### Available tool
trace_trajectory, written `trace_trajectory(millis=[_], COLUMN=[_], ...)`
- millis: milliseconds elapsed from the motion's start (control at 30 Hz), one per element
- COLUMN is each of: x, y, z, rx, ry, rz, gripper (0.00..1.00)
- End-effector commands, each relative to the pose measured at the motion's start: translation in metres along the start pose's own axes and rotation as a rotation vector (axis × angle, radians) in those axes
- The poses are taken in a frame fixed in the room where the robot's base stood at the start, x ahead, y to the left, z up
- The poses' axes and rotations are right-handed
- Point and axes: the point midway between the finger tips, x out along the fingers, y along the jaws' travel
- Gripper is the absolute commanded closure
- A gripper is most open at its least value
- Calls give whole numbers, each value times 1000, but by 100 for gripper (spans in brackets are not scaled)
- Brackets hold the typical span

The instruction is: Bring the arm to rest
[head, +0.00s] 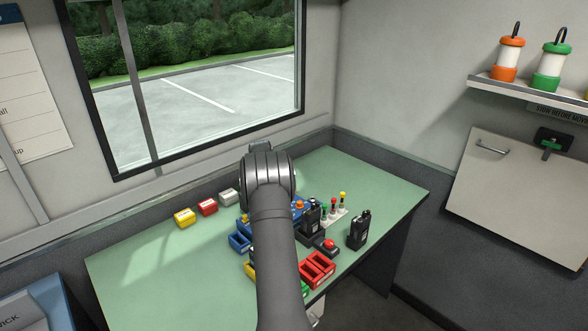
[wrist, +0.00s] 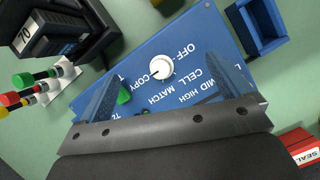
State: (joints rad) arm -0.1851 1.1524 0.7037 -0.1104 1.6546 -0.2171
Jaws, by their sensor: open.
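My gripper (wrist: 166,72) is open over a blue control panel (wrist: 180,38) in the wrist view. Its two fingers stand wide apart. A white knob (wrist: 161,68) shows between the fingers, clear of both in the picture; the height above it cannot be told. A green button (wrist: 124,96) lies beside the left finger. Nothing shows held. In the head view my arm (head: 272,220) reaches over the green table and hides the gripper and most of the blue panel.
A black radio (head: 359,230), a red button (head: 330,245) and red bins (head: 318,268) stand right of my arm. The table's far right is clear.

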Motion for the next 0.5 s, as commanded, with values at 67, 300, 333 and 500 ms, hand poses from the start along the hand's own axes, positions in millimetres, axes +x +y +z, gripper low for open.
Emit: trace_trajectory(millis=[67,300,333,500], x=[-8,-61,-68,-109], y=[1,7,8,11], z=[4,31,36,66], rx=[-9,-90,-104,-180], ry=[22,192,219,365], rz=[8,78,90,169], gripper=[0,0,0,0])
